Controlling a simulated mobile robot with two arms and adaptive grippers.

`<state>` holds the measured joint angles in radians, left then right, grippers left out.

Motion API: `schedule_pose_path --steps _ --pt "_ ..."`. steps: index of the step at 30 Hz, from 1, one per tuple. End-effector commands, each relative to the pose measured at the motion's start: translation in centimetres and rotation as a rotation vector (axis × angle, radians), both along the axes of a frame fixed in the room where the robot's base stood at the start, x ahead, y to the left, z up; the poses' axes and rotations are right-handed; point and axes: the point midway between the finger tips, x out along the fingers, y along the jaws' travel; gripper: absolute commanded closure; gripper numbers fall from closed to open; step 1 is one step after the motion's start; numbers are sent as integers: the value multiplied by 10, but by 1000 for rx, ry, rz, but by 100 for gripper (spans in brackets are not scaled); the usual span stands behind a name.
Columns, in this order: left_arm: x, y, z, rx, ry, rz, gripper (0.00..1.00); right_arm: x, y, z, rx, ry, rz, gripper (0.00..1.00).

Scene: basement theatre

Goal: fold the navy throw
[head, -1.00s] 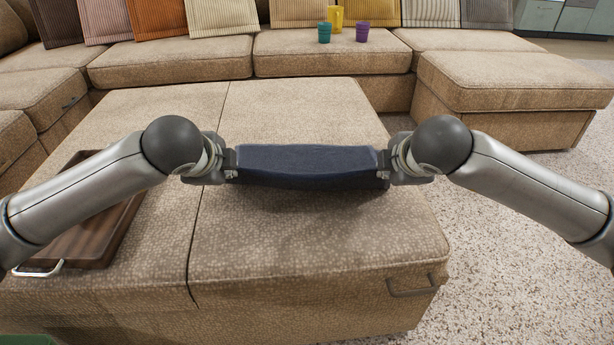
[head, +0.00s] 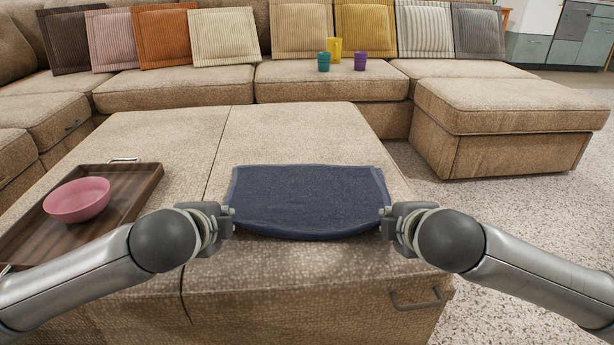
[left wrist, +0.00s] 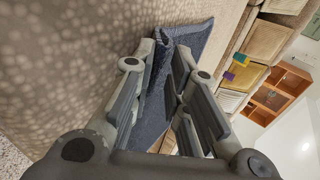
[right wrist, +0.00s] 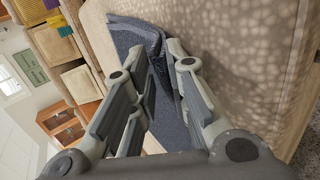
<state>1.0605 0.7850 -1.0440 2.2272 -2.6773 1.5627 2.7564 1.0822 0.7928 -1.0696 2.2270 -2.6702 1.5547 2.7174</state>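The navy throw (head: 308,200) is spread as a folded, roughly rectangular layer on the beige ottoman, its front edge bowing toward me. My left gripper (head: 229,218) is at its left side near the front, and my right gripper (head: 388,218) is at its right side near the front. In the left wrist view the throw (left wrist: 198,42) runs between the fingertips (left wrist: 165,48), which are shut on its edge. In the right wrist view the throw (right wrist: 128,36) is likewise pinched between the fingertips (right wrist: 166,48). The throw's underside is hidden.
A wooden tray (head: 140,188) with a pink bowl (head: 77,199) sits on the ottoman (head: 165,135) at left. The ottoman top behind the throw is clear.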

Motion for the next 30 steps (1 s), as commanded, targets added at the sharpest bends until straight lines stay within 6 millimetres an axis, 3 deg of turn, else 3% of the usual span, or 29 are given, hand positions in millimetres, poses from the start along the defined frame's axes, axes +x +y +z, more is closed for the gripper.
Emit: schedule_pose_path --steps 1,4,13,30 --pt "0 0 0 0 0 0 74 0 0 0 0 0 0 74" --pt "0 0 0 0 0 0 61 0 0 0 0 0 0 61" --pt "-1 -1 4 -2 -1 -1 61 -1 1 4 2 0 1 61" --pt "-49 -1 78 -2 -3 -3 61 -49 1 78 2 -3 3 61"
